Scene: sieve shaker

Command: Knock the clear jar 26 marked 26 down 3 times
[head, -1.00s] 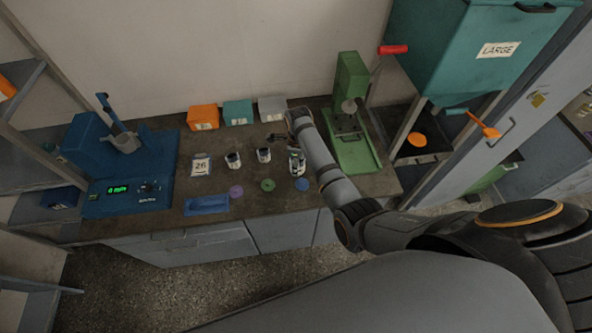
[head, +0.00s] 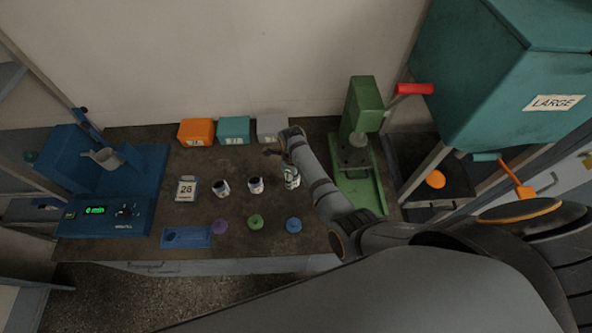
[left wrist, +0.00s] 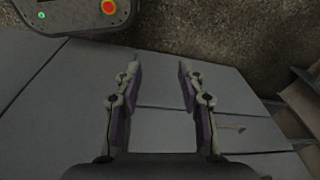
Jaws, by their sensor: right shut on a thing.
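Three small clear jars with dark contents and pale labels are in the head view: a left jar (head: 221,188), a middle jar (head: 255,185) and a right jar (head: 292,178). A card marked 26 (head: 187,189) stands left of them. My right gripper (head: 287,162) is shut on the right jar, which looks held a little above the bench; its label is too small to read, and the arm partly hides the fingers. My left gripper (left wrist: 162,90) is open and empty in the left wrist view, above the grey cabinet fronts.
Purple (head: 220,227), green (head: 255,222) and blue (head: 293,225) lids lie before the jars on the dark bench (head: 265,208). A blue machine (head: 108,205) stands left, a green press (head: 360,165) close right of my arm. Orange, teal and grey boxes (head: 235,130) line the back.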

